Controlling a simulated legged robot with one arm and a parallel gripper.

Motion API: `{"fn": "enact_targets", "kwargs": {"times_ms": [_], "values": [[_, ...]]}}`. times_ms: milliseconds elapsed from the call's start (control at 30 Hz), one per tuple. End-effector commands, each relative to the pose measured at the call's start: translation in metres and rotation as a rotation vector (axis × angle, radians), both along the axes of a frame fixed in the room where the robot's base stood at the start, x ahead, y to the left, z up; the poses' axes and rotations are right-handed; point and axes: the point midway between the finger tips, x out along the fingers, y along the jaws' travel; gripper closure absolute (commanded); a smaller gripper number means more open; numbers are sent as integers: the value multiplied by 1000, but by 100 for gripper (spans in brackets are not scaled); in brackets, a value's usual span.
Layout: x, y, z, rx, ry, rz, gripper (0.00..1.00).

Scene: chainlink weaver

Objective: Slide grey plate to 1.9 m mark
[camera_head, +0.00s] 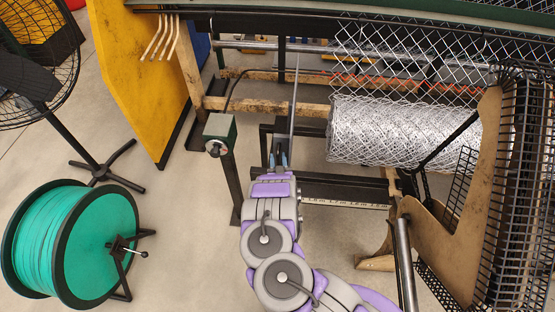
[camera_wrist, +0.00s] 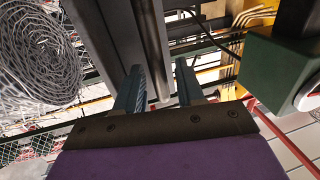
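A narrow grey upright piece, which I take to be the grey plate (camera_head: 294,95), rises just beyond my gripper (camera_head: 278,157) in the head view. In the wrist view the grey plate (camera_wrist: 151,40) runs down between the two blue-grey fingers of my gripper (camera_wrist: 158,68). Gaps show on both sides of it, so the fingers look open around it, not closed. A pale ruler strip (camera_head: 345,203) with small marks lies along the low frame right of my gripper.
A green box (camera_head: 220,132) on a post stands left of my gripper; the green box (camera_wrist: 275,72) fills the right of the wrist view. A chainlink roll (camera_head: 400,132) lies to the right. A green reel (camera_head: 75,245) stands on the floor at left. Floor between reel and post is clear.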

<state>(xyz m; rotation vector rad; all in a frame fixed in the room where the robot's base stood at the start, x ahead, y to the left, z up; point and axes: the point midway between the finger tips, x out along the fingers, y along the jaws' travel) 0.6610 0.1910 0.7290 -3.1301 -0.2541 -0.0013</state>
Motion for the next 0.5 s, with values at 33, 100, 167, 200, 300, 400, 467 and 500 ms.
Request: {"fn": "enact_targets", "kwargs": {"times_ms": [33,100,167,200,300,400,467,500], "values": [[4,1,0,0,-2,1,62],[7,1,-1,0,1,1,62],[8,2,-1,0,3,0,62],[9,2,-1,-1,4,0,62],[9,2,-1,-1,4,0,62],[9,2,0,-1,4,0,62],[9,2,0,0,3,0,63],[9,2,0,0,3,0,67]]}}
